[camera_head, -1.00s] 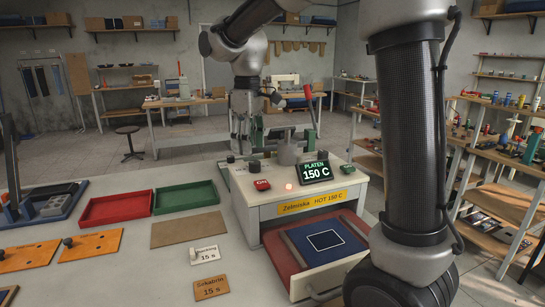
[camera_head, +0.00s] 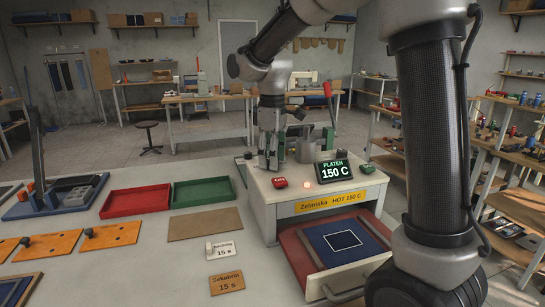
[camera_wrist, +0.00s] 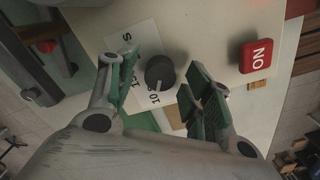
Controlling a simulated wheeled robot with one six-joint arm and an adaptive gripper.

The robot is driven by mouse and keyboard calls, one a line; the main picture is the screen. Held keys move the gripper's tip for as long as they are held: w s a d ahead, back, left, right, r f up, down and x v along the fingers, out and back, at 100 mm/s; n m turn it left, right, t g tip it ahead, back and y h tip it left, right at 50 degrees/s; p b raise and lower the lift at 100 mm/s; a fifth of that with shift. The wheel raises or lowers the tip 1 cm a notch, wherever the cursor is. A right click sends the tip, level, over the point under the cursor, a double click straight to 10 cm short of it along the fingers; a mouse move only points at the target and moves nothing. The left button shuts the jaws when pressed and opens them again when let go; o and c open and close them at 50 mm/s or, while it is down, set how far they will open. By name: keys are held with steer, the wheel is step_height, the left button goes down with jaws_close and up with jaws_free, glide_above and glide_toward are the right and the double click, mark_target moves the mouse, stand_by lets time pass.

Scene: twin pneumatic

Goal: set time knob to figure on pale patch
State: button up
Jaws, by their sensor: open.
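The time knob (camera_wrist: 160,72) is a dark round knob on a white scale plate (camera_wrist: 140,42) in the wrist view. A pale pointer mark on it points down the picture, towards a figure that looks like 10. Other figures are partly hidden by my fingers. My gripper (camera_wrist: 163,76) is open, one green-padded finger on each side of the knob; I see no clear contact. In the head view my gripper (camera_head: 269,165) is low over the press's back left part. A pale card (camera_head: 220,250) on the table reads 15 s; a tan card (camera_head: 226,283) also reads 15 s.
The press (camera_head: 300,205) carries a red button (camera_head: 280,183), a lit lamp, a display reading 150 C (camera_head: 334,171) and a HOT label. Its drawer with a blue pad (camera_head: 320,240) is out in front. Red (camera_head: 135,203) and green (camera_head: 203,193) trays lie left.

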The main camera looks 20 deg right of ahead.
steer(key=shift+f, duration=0.1)
steer(key=c, duration=1)
steer(key=shift+m, duration=0.4)
steer(key=m, duration=0.5)
steer(key=shift+m, duration=0.3)
steer(key=m, duration=0.5)
steer(key=shift+m, duration=0.3)
steer(key=o, duration=1)
